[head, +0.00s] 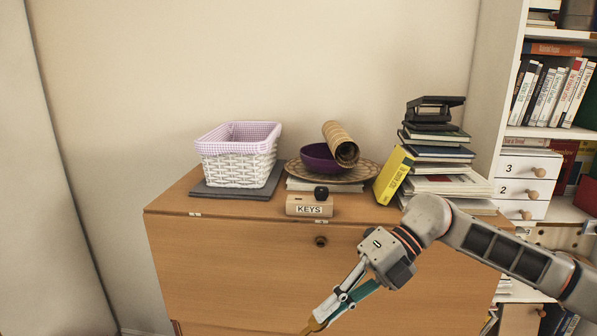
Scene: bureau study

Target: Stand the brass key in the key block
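The key block (296,206) is a small pale wooden block labelled KEYS, near the front edge of the bureau top. A dark round-headed piece (321,193) stands up from its top; I cannot tell what it is. My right gripper (322,318) reaches down in front of the bureau, below and apart from the block. A brass-coloured piece, seemingly the brass key (312,326), shows between its fingertips at the bottom edge of the head view. The gripper appears shut on it, and its lower part is cut off. My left gripper is not in view.
On the bureau top (180,203), a white wicker basket (238,165) stands left of the block. Behind the block are a purple bowl (318,159) and a cork roll (340,143) on a woven plate (362,172). A yellow book (394,175) leans on stacked books at right.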

